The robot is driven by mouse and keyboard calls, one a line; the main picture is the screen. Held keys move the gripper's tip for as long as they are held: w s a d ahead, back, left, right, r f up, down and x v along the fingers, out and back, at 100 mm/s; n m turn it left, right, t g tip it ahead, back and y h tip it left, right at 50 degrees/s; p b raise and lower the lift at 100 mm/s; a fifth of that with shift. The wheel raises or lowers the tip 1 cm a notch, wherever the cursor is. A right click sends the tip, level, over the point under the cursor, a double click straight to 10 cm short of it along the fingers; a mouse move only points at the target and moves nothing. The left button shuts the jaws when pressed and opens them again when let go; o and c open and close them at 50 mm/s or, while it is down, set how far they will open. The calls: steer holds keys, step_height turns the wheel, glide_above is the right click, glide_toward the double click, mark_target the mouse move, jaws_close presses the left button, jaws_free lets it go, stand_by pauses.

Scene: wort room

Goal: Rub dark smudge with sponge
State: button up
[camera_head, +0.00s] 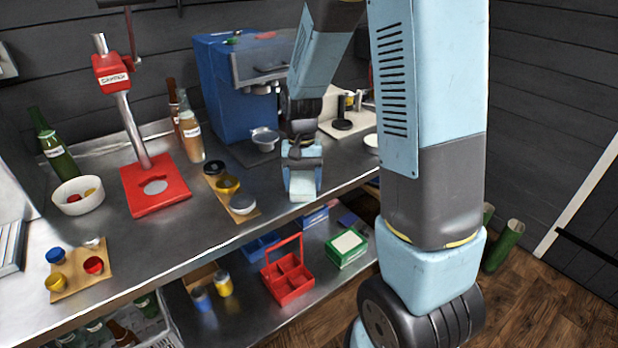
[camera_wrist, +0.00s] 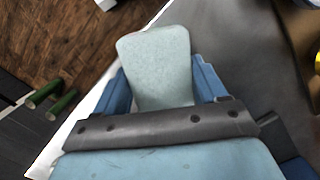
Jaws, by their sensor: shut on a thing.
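A pale, whitish-green sponge (camera_head: 303,188) is held in my gripper (camera_head: 302,180) above or at the front part of the steel counter. In the wrist view the sponge (camera_wrist: 158,62) sits between the two blue fingers of my gripper (camera_wrist: 160,88) and sticks out past them. My gripper is shut on it. I cannot tell whether the sponge touches the counter. I cannot make out the dark smudge in either view; the arm and gripper hide part of the counter.
A blue machine (camera_head: 225,95) stands behind my gripper. A board with round pots (camera_head: 228,184) lies to the left, and a red stand (camera_head: 155,187) is further left. Below, a shelf holds a red caddy (camera_head: 287,280) and a green box (camera_head: 347,247). The counter's front edge is close.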

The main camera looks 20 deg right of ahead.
steer(key=shift+w+a, duration=0.45)
steer(key=shift+w, duration=0.85)
steer(key=shift+w+a, duration=0.45)
steer(key=shift+w, duration=0.8)
steer(key=shift+w+a, duration=0.45)
steer(key=shift+w, duration=0.85)
